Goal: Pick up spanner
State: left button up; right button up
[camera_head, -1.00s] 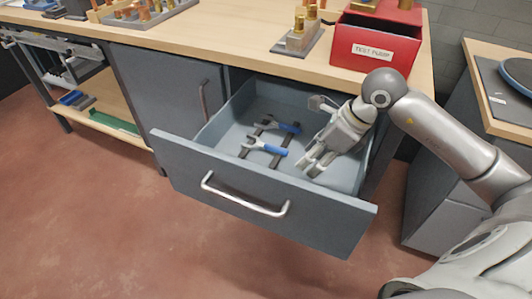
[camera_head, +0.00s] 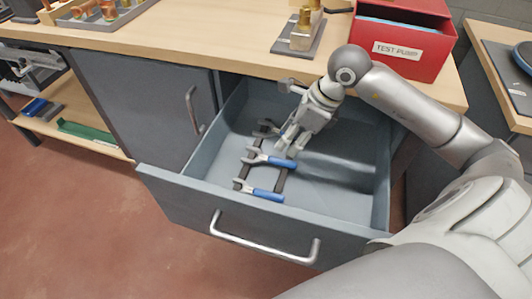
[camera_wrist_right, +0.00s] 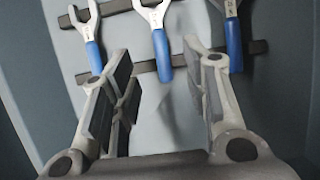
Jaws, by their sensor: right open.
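Several blue-handled spanners lie in an open grey drawer (camera_head: 340,208), across two dark rails. In the head view, the near spanner (camera_head: 262,193) and the middle spanner (camera_head: 268,160) show clearly; a far spanner (camera_head: 266,130) is partly hidden by my right gripper (camera_head: 285,148). In the right wrist view, three spanners show: left (camera_wrist_right: 92,45), middle (camera_wrist_right: 160,50) and right (camera_wrist_right: 233,42). My right gripper (camera_wrist_right: 160,58) is open and empty. Its fingertips point at the middle spanner's handle, which appears between them. Contact cannot be told. My left gripper is out of view.
The drawer walls (camera_head: 385,175) stand close around my right gripper. The worktop (camera_head: 190,45) overhangs the drawer's back. A red "TEST PUMP" box (camera_head: 405,42) and a small brass fitting block (camera_head: 300,35) stand on it. The drawer's right half is bare.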

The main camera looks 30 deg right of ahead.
aim_at(274, 158)
jog(key=x, duration=0.3)
jog(key=shift+a+f, duration=0.2)
jog(key=shift+f, duration=0.15)
jog(key=b+x, duration=0.1)
jog(key=x, duration=0.3)
jog(key=shift+w+a+f, duration=0.25)
jog(key=shift+w, duration=0.05)
jog(key=shift+w+a+f, duration=0.1)
jog(key=shift+w+f, duration=0.1)
jog(key=shift+f, duration=0.2)
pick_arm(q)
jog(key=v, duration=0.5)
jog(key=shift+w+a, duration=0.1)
pick_arm(e)
grip_shut()
